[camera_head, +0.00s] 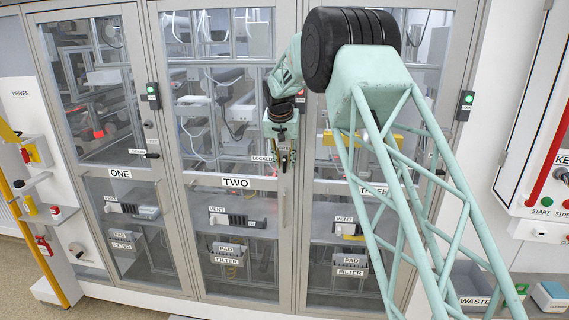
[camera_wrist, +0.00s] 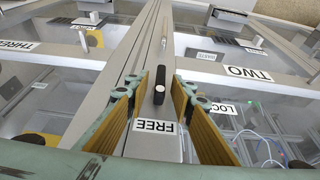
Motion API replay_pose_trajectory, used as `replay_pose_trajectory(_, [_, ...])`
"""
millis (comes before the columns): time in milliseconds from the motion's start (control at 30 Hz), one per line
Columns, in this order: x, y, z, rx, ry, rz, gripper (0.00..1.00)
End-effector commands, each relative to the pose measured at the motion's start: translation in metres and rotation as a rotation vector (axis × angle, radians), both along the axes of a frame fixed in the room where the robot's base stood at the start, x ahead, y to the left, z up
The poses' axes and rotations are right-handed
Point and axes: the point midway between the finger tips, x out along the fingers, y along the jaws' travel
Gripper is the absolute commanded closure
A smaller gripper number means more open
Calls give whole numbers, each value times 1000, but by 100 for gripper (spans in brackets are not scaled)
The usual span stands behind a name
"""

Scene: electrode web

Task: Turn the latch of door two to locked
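Door two (camera_head: 236,95) is a grey-framed glass door, shut, with the label TWO (camera_head: 236,182) on its crossbar; this label shows upside down in the wrist view (camera_wrist: 249,74). Its latch (camera_wrist: 159,85) is a small black handle on the frame post, in line with the post and toward the FREE label (camera_wrist: 155,126). A LOCKED label (camera_wrist: 218,108) is to the side on door two, partly covered. My gripper (camera_wrist: 157,88) is open, its fingers on either side of the latch with gaps showing. In the head view my gripper (camera_head: 283,158) hides the latch.
Doors one (camera_head: 95,90) and three (camera_head: 400,130) flank door two. Another black latch (camera_head: 151,155) is on door one. A box with a green light (camera_head: 152,92) sits on the post. Vents and filters are below. A button panel (camera_head: 540,200) is at right.

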Motion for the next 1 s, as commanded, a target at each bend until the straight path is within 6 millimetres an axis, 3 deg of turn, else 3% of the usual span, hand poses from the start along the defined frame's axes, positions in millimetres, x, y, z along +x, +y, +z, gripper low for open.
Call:
replay_pose_trajectory(400, [1, 0, -4, 0, 0, 0, 78])
replay_pose_trajectory(633, [1, 0, -3, 0, 0, 0, 97])
replay_pose_trajectory(1000, [2, 0, -3, -22, 0, 1, 98])
